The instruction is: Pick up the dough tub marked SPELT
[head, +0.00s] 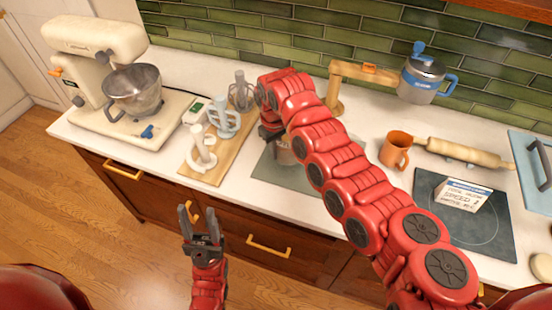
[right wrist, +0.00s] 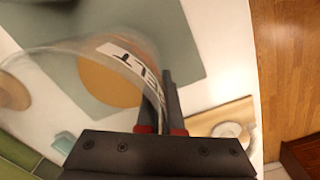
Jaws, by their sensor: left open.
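The dough tub marked SPELT (right wrist: 125,62) is clear, with a tan round of dough inside. Only the letters "ELT" of its white label show in the right wrist view. In the head view a small part of the tub (head: 284,154) shows beside my right arm, over the grey-green mat. My right gripper (right wrist: 164,98) has its fingers close together with the tub's wall between them. In the head view my arm largely hides this grip, and I cannot tell whether the tub touches the mat. My left gripper (head: 199,222) is open and empty in front of the drawers.
The mat (head: 270,172) lies mid-counter. A wooden board (head: 213,176) with mixer attachments and a cream stand mixer (head: 98,60) are to the left.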

